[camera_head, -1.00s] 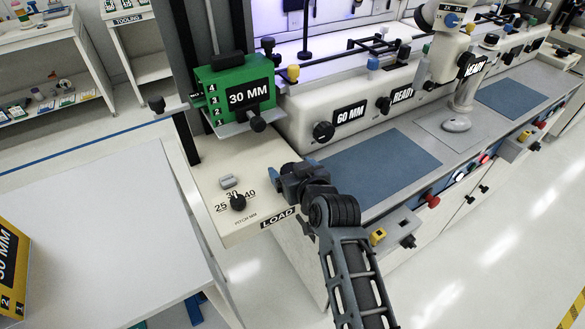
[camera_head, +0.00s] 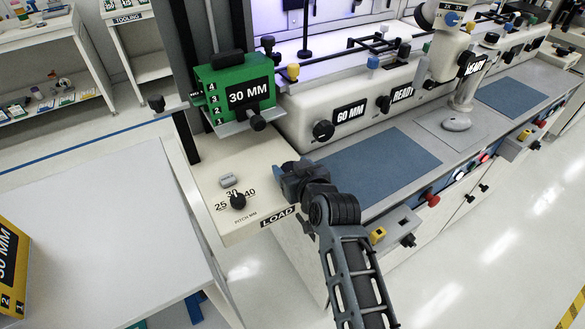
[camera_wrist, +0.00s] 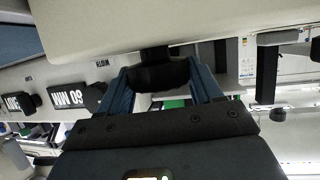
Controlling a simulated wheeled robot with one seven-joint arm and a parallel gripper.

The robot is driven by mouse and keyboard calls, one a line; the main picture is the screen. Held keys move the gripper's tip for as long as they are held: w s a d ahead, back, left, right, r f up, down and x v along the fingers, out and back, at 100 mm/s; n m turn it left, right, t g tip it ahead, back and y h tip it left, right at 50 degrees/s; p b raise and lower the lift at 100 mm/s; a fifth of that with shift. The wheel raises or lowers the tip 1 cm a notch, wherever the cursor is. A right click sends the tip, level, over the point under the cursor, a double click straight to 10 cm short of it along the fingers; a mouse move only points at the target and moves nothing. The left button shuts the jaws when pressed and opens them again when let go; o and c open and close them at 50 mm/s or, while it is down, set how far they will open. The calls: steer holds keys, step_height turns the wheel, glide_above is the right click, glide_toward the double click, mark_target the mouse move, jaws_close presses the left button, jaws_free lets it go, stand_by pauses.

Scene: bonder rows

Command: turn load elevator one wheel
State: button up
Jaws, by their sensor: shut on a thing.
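My gripper (camera_head: 290,180) is at the front corner of the cream LOAD unit (camera_head: 215,185), beside the LOAD label. In the wrist view its two blue fingers stand on either side of a dark wheel (camera_wrist: 158,75) and are shut on it. The wheel sits on a short dark stem against the cream housing (camera_wrist: 150,22). In the head view my gripper hides the wheel. A green magazine (camera_head: 236,90) marked 30 MM stands on the elevator above the LOAD panel.
A pitch dial (camera_head: 238,201) with its pointer near 30 is on the LOAD panel. The 60 MM bonder (camera_head: 300,120) and a blue mat (camera_head: 380,165) lie to the right. A white table (camera_head: 110,240) with a yellow magazine (camera_head: 12,268) is at the left.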

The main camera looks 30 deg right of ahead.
steer(key=shift+f+n+y+b, duration=0.1)
steer(key=shift+n+y+b, duration=0.95)
steer(key=shift+b, duration=0.4)
steer(key=shift+y+b, duration=0.35)
steer(key=n+y+b, duration=0.3)
steer(key=b, duration=0.3)
steer(key=shift+f+n+y, duration=0.15)
steer(key=shift+n+y, duration=0.2)
steer(key=shift+y, duration=0.05)
steer(key=shift+n+g+y+b, duration=0.7)
steer(key=shift+n+y+b, duration=0.25)
steer(key=shift+b, duration=0.2)
steer(key=shift+r+y, duration=0.25)
steer(key=o, duration=1)
steer(key=shift+c, duration=0.2)
